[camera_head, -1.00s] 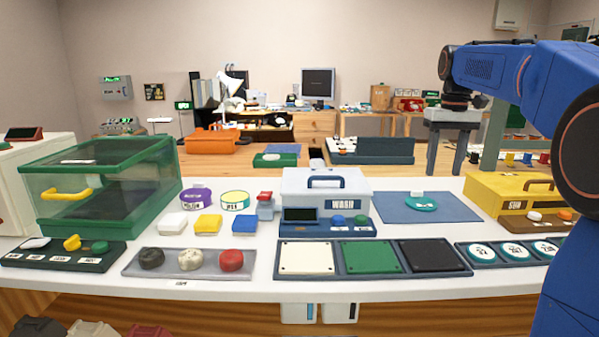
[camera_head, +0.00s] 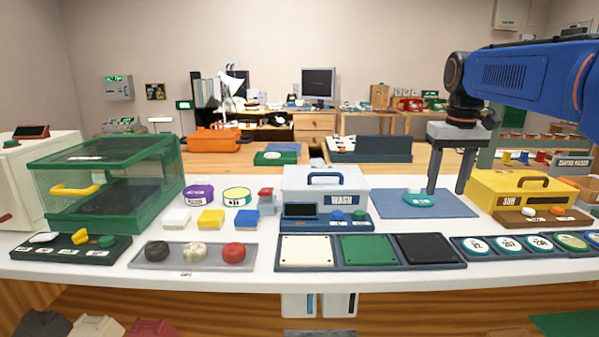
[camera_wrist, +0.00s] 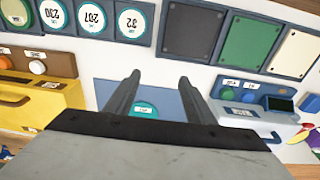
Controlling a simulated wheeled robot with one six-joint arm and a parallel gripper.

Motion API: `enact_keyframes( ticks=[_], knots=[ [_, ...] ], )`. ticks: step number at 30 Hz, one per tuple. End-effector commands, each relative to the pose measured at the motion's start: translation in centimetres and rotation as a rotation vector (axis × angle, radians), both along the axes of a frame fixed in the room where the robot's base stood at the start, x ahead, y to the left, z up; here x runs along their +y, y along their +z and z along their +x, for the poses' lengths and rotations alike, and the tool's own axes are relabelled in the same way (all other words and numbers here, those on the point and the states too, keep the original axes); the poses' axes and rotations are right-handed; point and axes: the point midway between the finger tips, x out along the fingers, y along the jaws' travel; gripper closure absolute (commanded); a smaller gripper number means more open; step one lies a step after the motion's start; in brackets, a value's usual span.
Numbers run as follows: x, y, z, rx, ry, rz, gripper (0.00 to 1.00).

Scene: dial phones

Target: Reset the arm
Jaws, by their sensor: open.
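My gripper (camera_head: 448,191) hangs from my blue arm at the right of the head view, its two dark fingers pointing down and apart. Nothing shows between its fingertips. A teal round disc (camera_head: 418,199) with a white label lies on the blue mat (camera_head: 455,207). In the head view my left fingertip overlaps the disc's right edge; I cannot tell whether they touch. In the wrist view the gripper (camera_wrist: 158,82) is open, and the disc (camera_wrist: 146,109) shows beyond and between the fingers.
The yellow SUN box (camera_head: 515,196) stands right of my gripper, the grey WASH box (camera_head: 325,185) to its left. In front are a tray of white, green and black plates (camera_head: 369,252) and a row of labelled discs (camera_head: 508,243). A green clear case (camera_head: 105,180) stands at the left.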

Motion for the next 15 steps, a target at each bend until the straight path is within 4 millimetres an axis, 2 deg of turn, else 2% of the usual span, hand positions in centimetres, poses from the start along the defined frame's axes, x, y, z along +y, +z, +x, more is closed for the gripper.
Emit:
enact_keyframes(
  ticks=[1,8,15],
  knots=[
    [0.5,-0.4,-1.6,-0.015,0.002,-0.001,0.51],
    [2.4,-3.5,-7.9,-0.085,0.003,-0.005,0.51],
    [4.1,-7.8,-14.3,-0.160,0.004,-0.005,0.51]
  ],
)
